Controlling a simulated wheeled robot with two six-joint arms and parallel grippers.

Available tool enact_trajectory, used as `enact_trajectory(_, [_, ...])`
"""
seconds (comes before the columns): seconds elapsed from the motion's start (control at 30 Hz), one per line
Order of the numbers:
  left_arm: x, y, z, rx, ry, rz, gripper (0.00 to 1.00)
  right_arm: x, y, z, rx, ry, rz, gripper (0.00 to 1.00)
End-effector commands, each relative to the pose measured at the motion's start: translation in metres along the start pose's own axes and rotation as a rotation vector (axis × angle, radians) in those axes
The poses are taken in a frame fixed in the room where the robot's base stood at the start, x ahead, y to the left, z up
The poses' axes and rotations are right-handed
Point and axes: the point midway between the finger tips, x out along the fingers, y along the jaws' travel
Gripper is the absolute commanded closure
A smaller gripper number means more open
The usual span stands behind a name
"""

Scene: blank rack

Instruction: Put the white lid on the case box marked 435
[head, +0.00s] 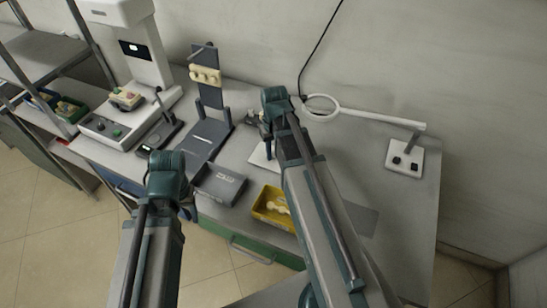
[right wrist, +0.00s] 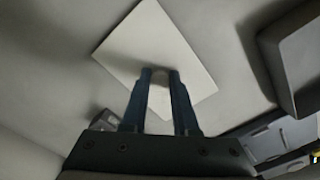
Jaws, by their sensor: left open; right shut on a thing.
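The white lid (head: 260,159) is a thin square plate over the table, left of my right forearm in the head view. My right gripper (head: 268,142) is shut on the lid's small raised grip; the right wrist view shows the lid (right wrist: 150,40) beyond the fingers (right wrist: 160,76). I cannot tell whether the lid touches the table. A grey case box (head: 219,186) with a pale label stands at the table's front, left of the lid; its number is too small to read. My left gripper (head: 189,208) is open and empty by the front edge, partly hidden by its arm.
A yellow tray (head: 263,208) with pale pieces sits right of the grey box. Behind the box stands a dark stand (head: 207,133). A ring lamp (head: 321,107) reaches over the back. A white machine (head: 140,60) fills the left. The table's right side is mostly clear.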

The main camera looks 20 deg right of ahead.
Motion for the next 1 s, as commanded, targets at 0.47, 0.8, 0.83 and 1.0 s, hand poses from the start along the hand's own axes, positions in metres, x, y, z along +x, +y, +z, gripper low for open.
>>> enact_trajectory(0.47, [-0.045,-0.004,0.003,0.000,0.000,0.000,0.43,-0.045,0.000,0.000,0.000,0.000,0.000,1.00])
enact_trajectory(0.8, [-0.071,-0.007,0.004,0.000,0.000,0.000,0.43,-0.071,0.000,0.000,0.000,0.000,0.000,1.00])
enact_trajectory(0.83, [-0.070,-0.007,0.004,0.000,0.000,0.000,0.43,-0.071,0.000,0.000,0.000,0.000,0.000,1.00])
enact_trajectory(1.0, [-0.069,-0.007,0.004,0.000,0.000,0.000,0.43,-0.069,0.000,0.000,0.000,0.000,0.000,1.00])
